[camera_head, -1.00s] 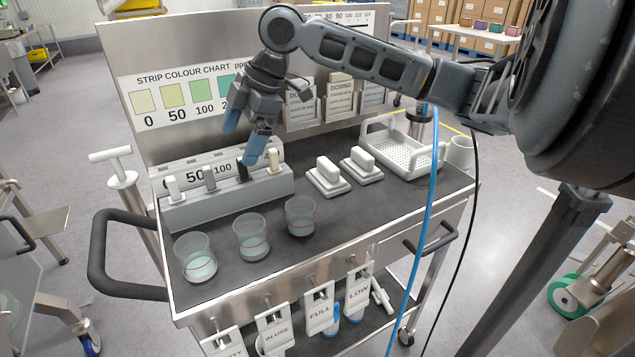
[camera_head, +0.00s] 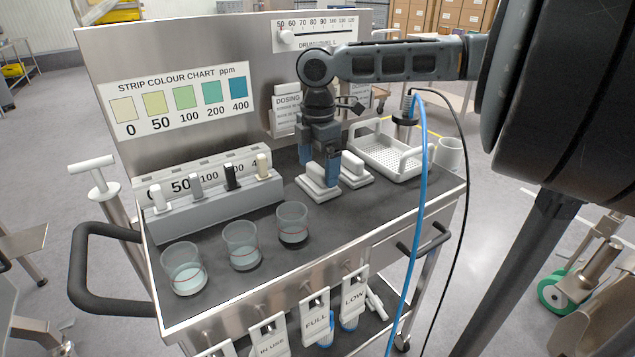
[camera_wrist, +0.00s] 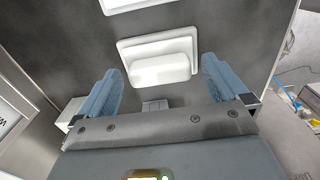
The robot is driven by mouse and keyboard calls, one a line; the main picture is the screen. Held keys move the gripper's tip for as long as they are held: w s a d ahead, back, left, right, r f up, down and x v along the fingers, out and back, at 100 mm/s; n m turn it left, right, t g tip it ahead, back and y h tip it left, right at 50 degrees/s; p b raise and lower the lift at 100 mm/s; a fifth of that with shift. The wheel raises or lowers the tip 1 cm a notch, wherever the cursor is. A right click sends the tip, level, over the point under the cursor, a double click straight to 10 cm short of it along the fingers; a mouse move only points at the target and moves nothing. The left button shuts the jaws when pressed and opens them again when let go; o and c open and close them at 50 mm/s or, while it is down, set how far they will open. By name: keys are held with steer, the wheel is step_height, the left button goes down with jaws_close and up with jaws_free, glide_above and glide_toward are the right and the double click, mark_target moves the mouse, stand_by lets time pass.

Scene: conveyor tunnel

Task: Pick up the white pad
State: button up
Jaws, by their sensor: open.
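Two white pads with raised block handles lie on the dark cart top: a left pad (camera_head: 316,189) and a right pad (camera_head: 358,178). My gripper (camera_head: 319,160) points down with blue fingers spread, just above the left pad and partly hiding both. In the wrist view a white pad (camera_wrist: 158,62) shows beyond and between the open fingers (camera_wrist: 162,80). Its handle lies across the gap. The jaws are empty; whether the fingertips are level with the handle, I cannot tell.
A grey strip holder (camera_head: 215,207) stands left, with several clear cups (camera_head: 241,246) in front. A white basket (camera_head: 398,158) and a white cup (camera_head: 449,153) stand right. The chart panel (camera_head: 185,98) rises behind. A blue hose (camera_head: 424,200) hangs at right.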

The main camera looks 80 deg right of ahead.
steer(key=shift+f, duration=0.7)
steer(key=shift+c, duration=0.4)
steer(key=c, duration=0.9)
